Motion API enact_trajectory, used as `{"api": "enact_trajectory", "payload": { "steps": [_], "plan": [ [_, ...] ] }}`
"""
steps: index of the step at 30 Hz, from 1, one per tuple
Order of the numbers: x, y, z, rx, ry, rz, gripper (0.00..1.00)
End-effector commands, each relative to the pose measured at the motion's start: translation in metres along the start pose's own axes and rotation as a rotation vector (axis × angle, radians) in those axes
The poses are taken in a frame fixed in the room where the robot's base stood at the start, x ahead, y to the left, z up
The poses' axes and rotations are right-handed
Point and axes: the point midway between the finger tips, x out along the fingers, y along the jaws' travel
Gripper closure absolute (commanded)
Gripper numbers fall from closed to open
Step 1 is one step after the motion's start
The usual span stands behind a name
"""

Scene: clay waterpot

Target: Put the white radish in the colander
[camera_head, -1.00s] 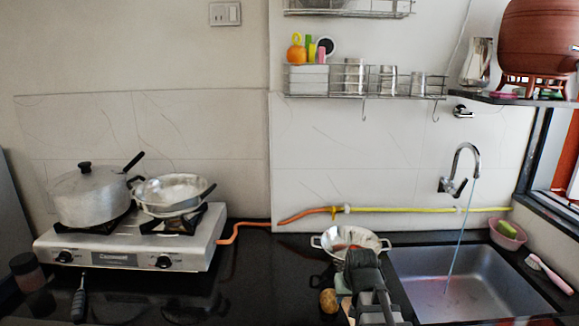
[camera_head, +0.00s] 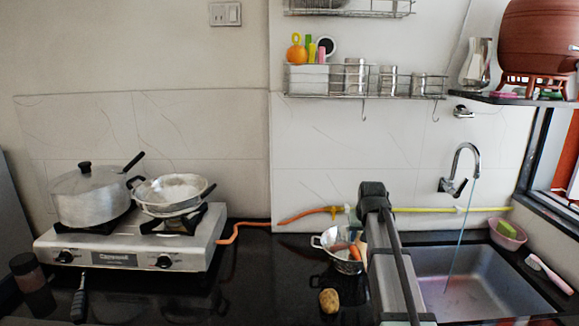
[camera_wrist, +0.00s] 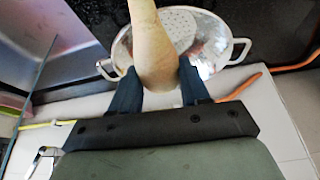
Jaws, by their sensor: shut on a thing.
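The white radish (camera_wrist: 152,45), a long pale beige root, is held between the two dark fingers of my gripper (camera_wrist: 158,88) in the wrist view. My gripper is shut on it. The metal colander (camera_wrist: 205,35), with a perforated bottom and two loop handles, lies behind the radish in that view, and the radish covers part of its inside. In the head view the colander (camera_head: 326,241) stands on the counter left of the sink, partly hidden by my arm. I cannot tell whether the radish touches it. Something orange shows at the colander in the head view.
A potato (camera_head: 329,301) lies on the black counter in front of the colander. The sink (camera_head: 470,275) with running water is at the right. A stove (camera_head: 125,250) with a pot (camera_head: 88,198) and a pan (camera_head: 170,192) stands at the left. A hose runs along the wall.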

Motion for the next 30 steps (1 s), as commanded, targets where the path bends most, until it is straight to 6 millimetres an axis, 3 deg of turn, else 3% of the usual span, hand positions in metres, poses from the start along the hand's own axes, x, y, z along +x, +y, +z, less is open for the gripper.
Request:
{"api": "enact_trajectory", "payload": {
  "steps": [1,3,6,11,14,22,30],
  "plan": [
    [-0.002,0.003,-0.032,0.001,0.002,0.0,0.85],
    [-0.005,0.005,-0.057,-0.002,0.001,-0.001,0.85],
    [-0.008,0.005,-0.088,-0.008,0.0,-0.004,0.85],
    [-0.006,0.004,-0.119,-0.027,0.0,-0.012,0.85],
    [-0.005,0.003,-0.125,-0.038,0.0,-0.017,0.85],
    [0.001,0.003,-0.115,-0.071,-0.001,-0.03,0.85],
    [0.02,0.003,-0.107,-0.071,-0.001,-0.03,0.85]
  ]
}}
